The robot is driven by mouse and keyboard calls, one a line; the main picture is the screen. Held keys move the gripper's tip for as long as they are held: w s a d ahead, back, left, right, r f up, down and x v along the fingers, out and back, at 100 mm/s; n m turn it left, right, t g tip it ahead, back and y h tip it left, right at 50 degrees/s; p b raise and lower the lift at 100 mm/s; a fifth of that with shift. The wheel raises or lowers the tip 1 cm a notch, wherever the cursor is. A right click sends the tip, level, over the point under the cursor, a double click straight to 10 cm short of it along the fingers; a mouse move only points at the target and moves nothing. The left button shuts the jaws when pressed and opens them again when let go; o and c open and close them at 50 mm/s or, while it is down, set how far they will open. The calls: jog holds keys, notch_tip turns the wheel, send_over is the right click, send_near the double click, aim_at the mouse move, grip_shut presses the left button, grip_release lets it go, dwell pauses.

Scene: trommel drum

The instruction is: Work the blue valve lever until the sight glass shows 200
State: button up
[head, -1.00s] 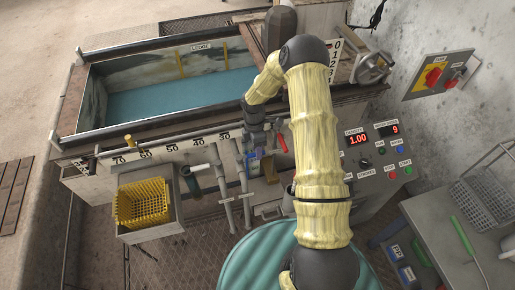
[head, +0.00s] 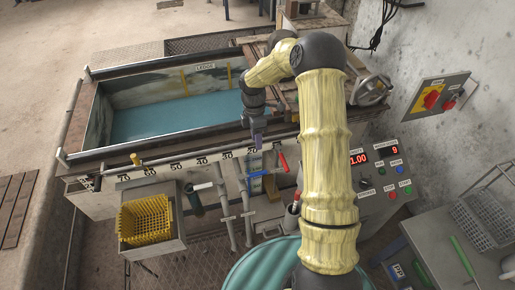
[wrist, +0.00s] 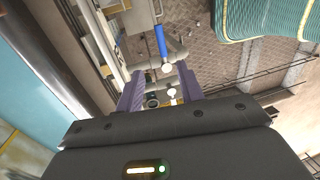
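The blue valve lever (head: 241,171) is a thin blue handle on the pipework at the front of the tank. In the wrist view the lever (wrist: 161,41) is a blue bar with a pale round end, ahead of the fingers and apart from them. My gripper (head: 256,143) hangs over the tank's front rim, above and a little right of the lever. In the wrist view its two purple fingers (wrist: 159,78) stand apart with nothing held between them. I cannot make out the sight glass or its reading.
A red lever (head: 283,162) is just right of my gripper. A tank with blue-green water (head: 175,118) lies behind. A yellow basket (head: 145,218) is at front left. A control panel (head: 378,178) shows 1.00 and 9. A ribbed green drum (head: 262,268) stands in front.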

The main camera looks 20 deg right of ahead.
jog(key=shift+w+r, duration=0.15)
jog(key=shift+r, duration=0.55)
jog(key=shift+w+r, duration=0.15)
jog(key=shift+r, duration=0.55)
jog(key=s+a+r+m+t, duration=0.15)
jog(key=s+r+m, duration=0.35)
jog(key=s+m, duration=0.5)
jog(key=s+r+m+t, duration=0.3)
jog(key=s+r+m, duration=0.2)
jog(key=s+m, duration=0.5)
notch_tip(320, 180, up, 22)
jog(key=s+n+p, duration=0.1)
jog(key=s+p, duration=0.1)
jog(key=p, duration=1.9)
jog(key=shift+s+f+n, duration=0.15)
jog(key=shift+s+n, duration=0.1)
jog(key=shift+n, duration=0.15)
